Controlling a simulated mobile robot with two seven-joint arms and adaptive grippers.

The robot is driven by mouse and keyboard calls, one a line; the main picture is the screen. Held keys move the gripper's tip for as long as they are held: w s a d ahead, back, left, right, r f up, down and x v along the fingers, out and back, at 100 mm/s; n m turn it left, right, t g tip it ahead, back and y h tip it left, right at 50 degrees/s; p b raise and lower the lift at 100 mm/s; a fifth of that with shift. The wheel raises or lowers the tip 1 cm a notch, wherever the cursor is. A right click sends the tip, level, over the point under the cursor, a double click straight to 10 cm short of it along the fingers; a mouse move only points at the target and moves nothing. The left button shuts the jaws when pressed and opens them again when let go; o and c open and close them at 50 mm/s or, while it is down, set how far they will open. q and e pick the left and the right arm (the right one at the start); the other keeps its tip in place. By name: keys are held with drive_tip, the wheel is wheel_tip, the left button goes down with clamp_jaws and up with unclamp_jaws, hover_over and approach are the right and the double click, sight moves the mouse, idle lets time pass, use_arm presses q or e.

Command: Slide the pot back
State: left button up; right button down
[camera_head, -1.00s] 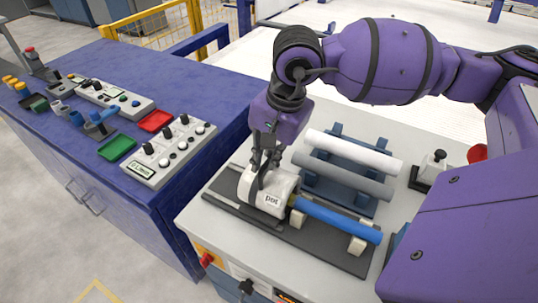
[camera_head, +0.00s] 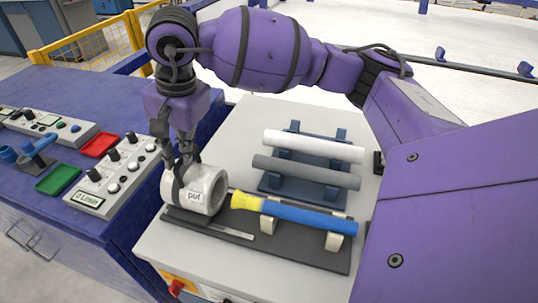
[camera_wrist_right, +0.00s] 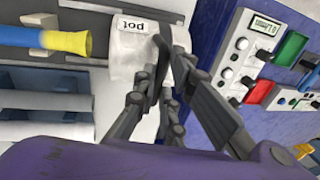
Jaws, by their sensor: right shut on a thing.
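The pot (camera_head: 209,189) is a whitish hollow cylinder with a "pot" label, lying on its side at the left end of the dark rail plate (camera_head: 300,250). Its open end faces the blue pipe (camera_head: 300,216), whose flared yellow end (camera_head: 245,201) is bare and apart from the pot. My right gripper (camera_head: 182,180) is shut on the pot from above. In the right wrist view the pot (camera_wrist_right: 130,50) sits at the fingers (camera_wrist_right: 163,85), with the yellow pipe end (camera_wrist_right: 70,43) a small gap away. My left gripper is not in view.
A blue rack (camera_head: 300,187) behind the rail holds a white pipe (camera_head: 313,147) and a grey pipe (camera_head: 305,172). A blue bench on the left carries a control box (camera_head: 113,180), a green tray (camera_head: 58,180) and a red tray (camera_head: 100,145).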

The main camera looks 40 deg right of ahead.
drive_tip(key=shift+a+r, duration=0.1)
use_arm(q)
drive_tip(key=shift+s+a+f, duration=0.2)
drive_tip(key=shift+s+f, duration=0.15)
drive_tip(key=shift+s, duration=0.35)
use_arm(e)
drive_tip(key=c, duration=1.9)
unclamp_jaws()
drive_tip(key=shift+w, duration=0.15)
drive_tip(key=shift+o, duration=0.2)
drive_tip(key=shift+r, duration=0.25)
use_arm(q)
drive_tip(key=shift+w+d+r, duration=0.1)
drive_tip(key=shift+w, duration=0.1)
use_arm(e)
wheel_tip(320, 180, up, 11)
drive_tip(key=s+d, duration=0.1)
drive_tip(key=s, duration=0.1)
